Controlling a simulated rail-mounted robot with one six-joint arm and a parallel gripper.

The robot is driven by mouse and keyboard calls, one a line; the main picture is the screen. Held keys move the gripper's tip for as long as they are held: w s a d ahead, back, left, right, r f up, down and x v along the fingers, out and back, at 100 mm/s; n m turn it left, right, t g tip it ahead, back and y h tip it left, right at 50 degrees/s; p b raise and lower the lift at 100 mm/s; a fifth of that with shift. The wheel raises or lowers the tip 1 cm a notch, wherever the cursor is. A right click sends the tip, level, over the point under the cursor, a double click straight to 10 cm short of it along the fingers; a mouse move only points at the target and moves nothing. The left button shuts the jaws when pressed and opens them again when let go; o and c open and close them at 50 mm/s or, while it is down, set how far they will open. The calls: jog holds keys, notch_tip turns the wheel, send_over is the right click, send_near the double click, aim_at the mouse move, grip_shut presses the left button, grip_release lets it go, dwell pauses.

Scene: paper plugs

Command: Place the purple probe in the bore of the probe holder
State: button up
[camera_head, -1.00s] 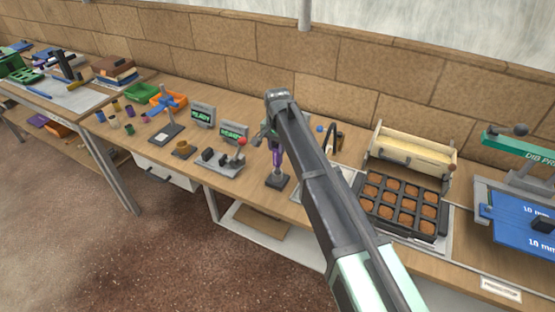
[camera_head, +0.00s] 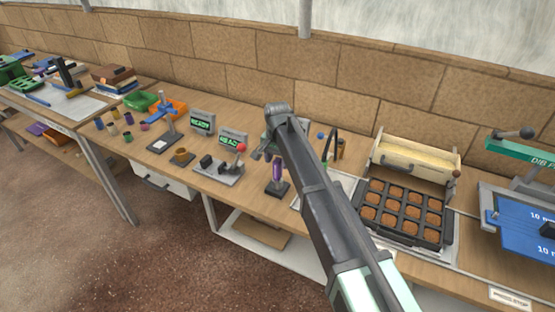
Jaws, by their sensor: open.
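The purple probe (camera_head: 277,172) stands upright on a small dark base (camera_head: 277,188) on the bench, just left of my arm. That base looks like the probe holder, but the bore cannot be made out at this size. My gripper (camera_head: 259,154) is at the far end of my arm, a little above and left of the purple probe. It is small in the view and its fingers are partly hidden by the wrist. It is open, and I see nothing held in it.
Two lit readouts (camera_head: 202,124) and a red-knobbed fixture (camera_head: 220,168) stand left of the probe. Several small coloured cups (camera_head: 127,136) sit farther left.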

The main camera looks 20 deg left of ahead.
notch_tip(320, 180, up, 12)
jog(key=p, duration=1.2)
jog(key=shift+r, duration=0.2)
jog(key=shift+f, duration=0.1)
jog(key=s+d, duration=0.3)
jog(key=d, duration=0.7)
jog(key=s+d, duration=0.3)
jog(key=d, duration=0.7)
jog(key=s+d+f+n+b, duration=0.1)
jog(key=s+d, duration=0.6)
jog(key=d, duration=0.3)
jog(key=s+d+f+b, duration=0.2)
jog(key=s+d, duration=0.6)
jog(key=d, duration=0.3)
jog(key=shift+f+n, duration=0.2)
jog(key=shift+n, duration=0.2)
jog(key=shift+s+d, duration=0.1)
